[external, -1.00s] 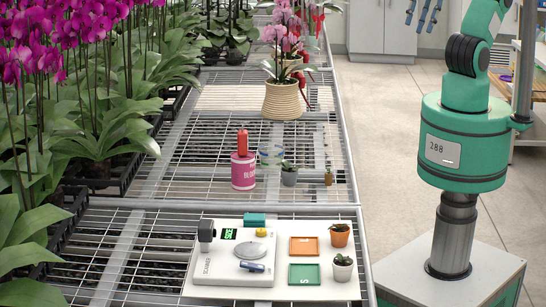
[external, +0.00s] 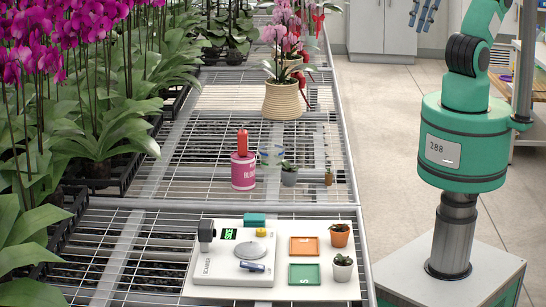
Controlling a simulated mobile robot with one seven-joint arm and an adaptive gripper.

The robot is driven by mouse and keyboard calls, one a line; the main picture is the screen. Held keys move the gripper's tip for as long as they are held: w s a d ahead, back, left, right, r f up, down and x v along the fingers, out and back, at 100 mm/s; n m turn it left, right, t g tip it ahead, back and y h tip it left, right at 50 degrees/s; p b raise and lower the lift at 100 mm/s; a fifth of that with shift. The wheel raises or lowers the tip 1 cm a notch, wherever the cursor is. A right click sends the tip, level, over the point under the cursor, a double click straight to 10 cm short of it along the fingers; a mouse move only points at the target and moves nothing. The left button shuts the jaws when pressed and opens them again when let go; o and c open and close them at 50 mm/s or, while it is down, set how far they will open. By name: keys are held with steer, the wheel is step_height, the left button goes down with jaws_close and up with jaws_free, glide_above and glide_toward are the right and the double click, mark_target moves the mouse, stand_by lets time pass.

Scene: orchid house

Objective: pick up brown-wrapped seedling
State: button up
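The brown-wrapped seedling (external: 328,178) is a small plant with a brown base and a little green on top. My gripper (external: 418,24) shows only in part at the top edge of the external view, with bluish fingers. Its fingers are apart, with nothing seen between them. It is well away from the seedling, up and to the right in the picture. The rest of the gripper is cut off by the frame.
A pink can (external: 243,177) with a red top and a clear glass (external: 271,158) stand left of the seedlings. Nearer are a white board (external: 290,225), an orange tray (external: 304,246), a green tray (external: 304,274) and two potted plants. A large ribbed pot (external: 283,100) stands behind.

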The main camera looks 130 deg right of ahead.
steer(key=n+g, duration=0.1)
steer(key=g, duration=0.3)
glide_above(329, 173)
steer(key=s, duration=0.2)
step_height(329, 173, down, 37)
steer(key=shift+d+r+b, duration=0.15)
steer(key=shift+b, duration=0.2)
steer(key=shift+w+f+b, duration=0.25)
steer(key=shift+f+b, duration=0.1)
steer(key=shift+f, duration=1.05)
steer(key=shift+w+f+b, duration=0.2)
steer(key=shift+f+b, duration=0.1)
steer(key=shift+f, duration=1.15)
steer(key=shift+w+f+b, duration=0.25)
steer(key=shift+f+b, duration=0.1)
steer(key=shift+f, duration=1.05)
